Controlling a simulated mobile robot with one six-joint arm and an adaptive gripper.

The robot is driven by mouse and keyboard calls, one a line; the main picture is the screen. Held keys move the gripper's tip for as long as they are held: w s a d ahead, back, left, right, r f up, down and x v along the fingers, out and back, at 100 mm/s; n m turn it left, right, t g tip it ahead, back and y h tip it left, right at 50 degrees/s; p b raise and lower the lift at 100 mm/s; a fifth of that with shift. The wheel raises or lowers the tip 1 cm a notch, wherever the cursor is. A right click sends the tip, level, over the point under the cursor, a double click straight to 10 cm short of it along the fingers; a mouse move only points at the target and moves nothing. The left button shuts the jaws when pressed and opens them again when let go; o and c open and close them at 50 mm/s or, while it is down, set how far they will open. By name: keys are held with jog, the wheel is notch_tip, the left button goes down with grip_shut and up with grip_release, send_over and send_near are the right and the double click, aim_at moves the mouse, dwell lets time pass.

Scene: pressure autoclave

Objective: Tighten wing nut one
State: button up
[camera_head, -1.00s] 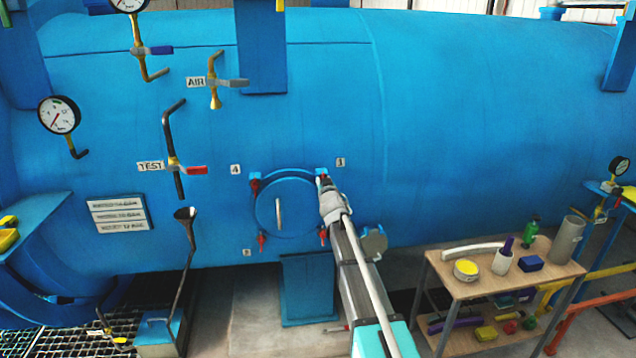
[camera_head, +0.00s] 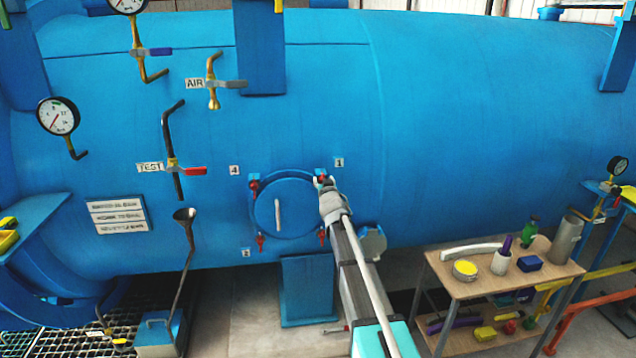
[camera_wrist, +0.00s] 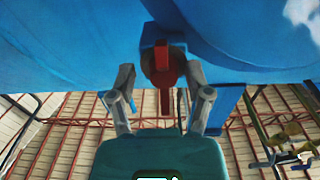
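Wing nut one is red and sits at the upper right of the round blue hatch (camera_head: 292,205), beside the label 1 (camera_head: 339,162). In the wrist view the red wing nut (camera_wrist: 164,68) is at the top centre, with one wing pointing down the picture. My gripper (camera_wrist: 161,78) is open, with one grey finger on each side of the nut and a visible gap to each. In the head view my gripper (camera_head: 324,184) is at the nut and partly hides it. I cannot tell whether a finger touches it.
Other red wing nuts sit at the hatch's upper left (camera_head: 254,186), lower left (camera_head: 261,241) and lower right (camera_head: 323,237). The blue vessel wall lies close behind. A wooden cart (camera_head: 470,285) with several items stands at the right.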

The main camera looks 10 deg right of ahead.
jog(key=shift+s, duration=0.1)
jog(key=s, duration=0.7)
jog(key=shift+s, duration=0.15)
dwell(0.3)
jog(key=s+d+f+m+g+h, duration=0.25)
jog(key=s+f+g, duration=0.75)
jog(key=s+f, duration=0.55)
jog(key=s+a+f+n+g+y, duration=0.1)
jog(key=s+g, duration=0.3)
jog(key=s, duration=0.7)
jog(key=s+a+f+n+g+y, duration=0.2)
jog(key=s+a+g, duration=0.1)
jog(key=s, duration=0.8)
jog(key=shift+s+a+f+g, duration=0.25)
jog(key=shift+s+g, duration=0.05)
jog(key=shift+g, duration=0.3)
